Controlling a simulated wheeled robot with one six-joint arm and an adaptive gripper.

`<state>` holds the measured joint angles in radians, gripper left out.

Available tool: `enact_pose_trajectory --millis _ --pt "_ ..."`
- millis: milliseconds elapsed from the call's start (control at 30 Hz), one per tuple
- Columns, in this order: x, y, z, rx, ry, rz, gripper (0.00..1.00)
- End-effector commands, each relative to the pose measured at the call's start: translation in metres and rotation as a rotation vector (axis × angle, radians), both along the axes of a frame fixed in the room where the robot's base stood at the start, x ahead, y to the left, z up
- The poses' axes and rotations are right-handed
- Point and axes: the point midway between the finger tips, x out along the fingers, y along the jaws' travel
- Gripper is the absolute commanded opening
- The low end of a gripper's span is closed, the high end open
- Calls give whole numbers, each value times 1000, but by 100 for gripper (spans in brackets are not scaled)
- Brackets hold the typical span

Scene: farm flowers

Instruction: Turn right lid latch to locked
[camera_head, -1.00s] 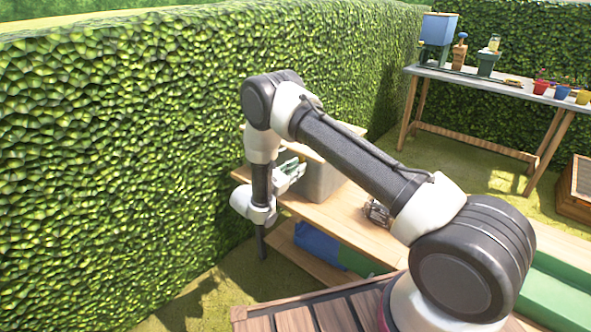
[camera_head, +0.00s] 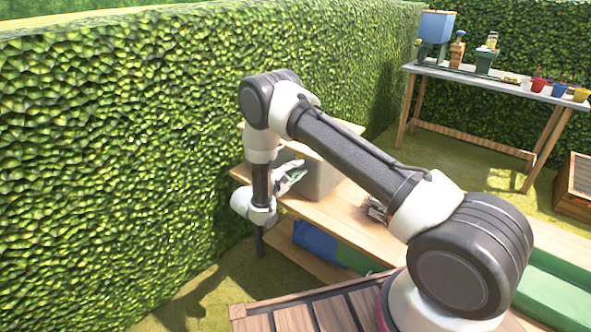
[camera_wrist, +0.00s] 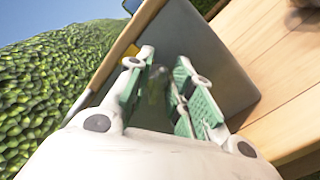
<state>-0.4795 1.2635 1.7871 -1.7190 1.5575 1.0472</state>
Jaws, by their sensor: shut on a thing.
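A grey box (camera_head: 322,180) with a pale wooden lid stands on the wooden bench against the hedge, partly behind my arm in the head view. Its grey side (camera_wrist: 222,72) and the lid's wooden edge (camera_wrist: 112,62) show in the wrist view. My gripper (camera_head: 291,178) is at the box's left side. In the wrist view its green-padded fingers (camera_wrist: 165,80) are on either side of a small, blurred, dark greenish part close to the grey side. This appears to be the lid latch (camera_wrist: 157,88), mostly hidden by the fingers. I cannot read its angle.
The bench top (camera_head: 345,212) is mostly clear, with a small metallic object (camera_head: 376,209) on it. A blue container (camera_head: 315,243) sits on the shelf below. The hedge (camera_head: 120,150) is close on the left. A table (camera_head: 500,80) with pots stands at the back right.

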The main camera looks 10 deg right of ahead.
Motion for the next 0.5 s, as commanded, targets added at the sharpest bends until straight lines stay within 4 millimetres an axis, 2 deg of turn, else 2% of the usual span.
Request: enact_pose_trajectory --millis 500 --pt "-2 0 -5 214 -293 0 0"
